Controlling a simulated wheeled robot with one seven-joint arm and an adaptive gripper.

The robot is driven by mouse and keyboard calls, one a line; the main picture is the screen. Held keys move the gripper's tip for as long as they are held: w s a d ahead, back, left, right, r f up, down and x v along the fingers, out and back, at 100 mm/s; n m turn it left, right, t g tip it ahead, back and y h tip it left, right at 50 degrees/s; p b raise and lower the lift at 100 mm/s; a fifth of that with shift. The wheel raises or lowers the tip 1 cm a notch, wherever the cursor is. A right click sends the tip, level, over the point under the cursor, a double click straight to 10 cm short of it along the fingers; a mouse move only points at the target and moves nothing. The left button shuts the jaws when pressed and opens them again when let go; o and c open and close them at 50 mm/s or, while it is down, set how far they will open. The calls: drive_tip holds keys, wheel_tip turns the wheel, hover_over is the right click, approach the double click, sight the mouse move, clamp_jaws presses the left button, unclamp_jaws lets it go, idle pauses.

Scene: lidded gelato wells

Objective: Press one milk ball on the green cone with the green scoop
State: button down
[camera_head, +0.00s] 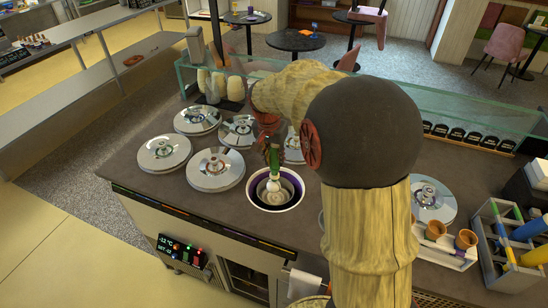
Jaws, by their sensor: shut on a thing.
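My gripper (271,140) is over the open well, mostly hidden behind my own arm. It is shut on the green scoop (273,160), which points down. The lower end of the scoop is inside the open well (291,204), which has a white and purple rim. Pale stuff shows low in the well. I cannot tell whether a milk ball is in the scoop. Brown cones (465,239) stand in a white holder (456,258) at the right; I cannot make out which is the green cone.
Several shiny round lids (164,153) cover the wells on the left, and another lid (434,203) lies at the right. A grey rack (490,262) with blue and yellow handles stands at the far right. A glass guard (460,105) runs along the back.

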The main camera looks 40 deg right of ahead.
drive_tip(key=shift+y, duration=0.3)
drive_tip(key=shift+w+d+r+p, duration=0.1)
drive_tip(key=shift+d+r+p, duration=0.1)
drive_tip(key=shift+r+p, duration=0.65)
drive_tip(key=shift+w+d+r+p, duration=0.15)
drive_tip(key=shift+d+r+p, duration=0.1)
drive_tip(key=shift+r+p, duration=0.55)
drive_tip(key=shift+w+d+r+p, duration=0.1)
drive_tip(key=shift+d+r+p, duration=0.1)
drive_tip(key=shift+r+p, duration=0.65)
drive_tip(key=shift+f, duration=0.2)
